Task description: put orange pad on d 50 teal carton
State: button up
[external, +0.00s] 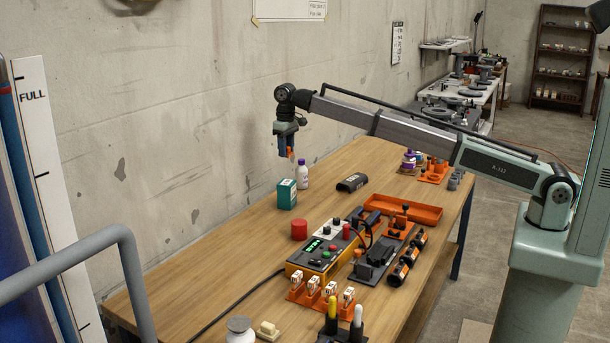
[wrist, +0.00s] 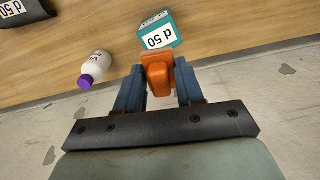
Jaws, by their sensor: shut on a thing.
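My gripper (external: 286,153) is shut on the orange pad, held in the air above the far part of the table near the wall. In the wrist view the orange pad (wrist: 157,74) sits between the blue fingers. The teal d 50 carton (external: 287,194) stands upright on the table, below and apart from the pad. In the wrist view the carton (wrist: 158,30) shows just beyond the pad, its "d 50" label readable; the pad and fingers overlap its lower edge in the picture.
A white bottle with a purple cap (external: 302,173) stands close beside the carton. A black d 50 case (external: 352,182) lies to the right. A red cylinder (external: 299,230), an orange tray (external: 405,211) and a yellow control box (external: 322,255) are nearer. The wall is close behind.

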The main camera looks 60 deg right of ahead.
aim_at(287, 182)
jog(key=shift+n, duration=0.4)
jog(key=shift+f, duration=5)
jog(key=o, duration=1)
jog(key=shift+f, duration=0.1)
notch_tip(287, 182, up, 12)
jog(key=shift+r, duration=0.15)
